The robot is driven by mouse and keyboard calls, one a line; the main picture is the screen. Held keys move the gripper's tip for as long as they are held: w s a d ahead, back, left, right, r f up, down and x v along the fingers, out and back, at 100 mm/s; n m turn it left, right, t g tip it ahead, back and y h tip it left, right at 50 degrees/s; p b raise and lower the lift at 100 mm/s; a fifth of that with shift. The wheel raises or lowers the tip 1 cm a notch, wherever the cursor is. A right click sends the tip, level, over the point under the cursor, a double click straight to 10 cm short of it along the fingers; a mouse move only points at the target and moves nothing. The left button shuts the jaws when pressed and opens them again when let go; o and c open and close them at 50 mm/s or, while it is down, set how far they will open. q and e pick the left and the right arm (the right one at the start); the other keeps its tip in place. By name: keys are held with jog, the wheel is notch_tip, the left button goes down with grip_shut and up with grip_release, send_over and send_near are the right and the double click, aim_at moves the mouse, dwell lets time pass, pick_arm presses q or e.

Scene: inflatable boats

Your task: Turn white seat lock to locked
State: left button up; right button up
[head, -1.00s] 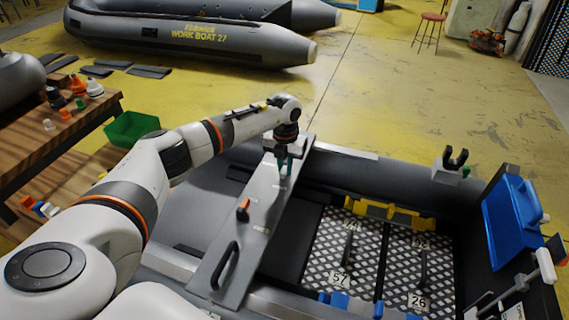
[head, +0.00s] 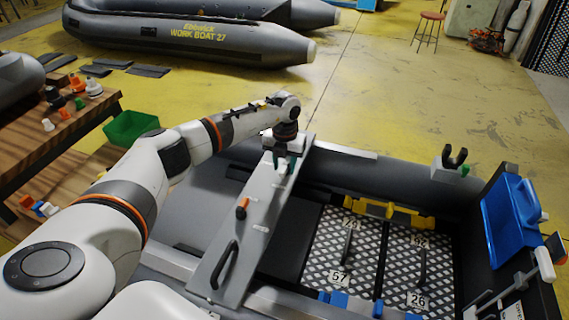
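The grey bench seat (head: 222,237) lies across the boat. The white seat lock (head: 282,166) is at its far end, small and partly hidden by my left gripper. Its exact turn is too small to tell. My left gripper (head: 282,167) points down over that far end, its dark green fingers spread apart on either side of the lock. I cannot tell whether they touch it. An orange lock (head: 242,207) stands nearer on the same seat, beside small white markings. My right gripper is not in view.
A black handle (head: 224,265) is on the near part of the seat. Checkered floor panels (head: 340,265) and a blue case (head: 512,215) lie to the right. A wooden table (head: 45,145) with a green bin (head: 131,127) is at the left.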

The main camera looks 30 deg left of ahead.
aim_at(284, 166)
pick_arm(q)
notch_tip(284, 166, up, 12)
jog(key=b, duration=0.1)
jog(key=shift+b, duration=0.3)
dwell(0.4)
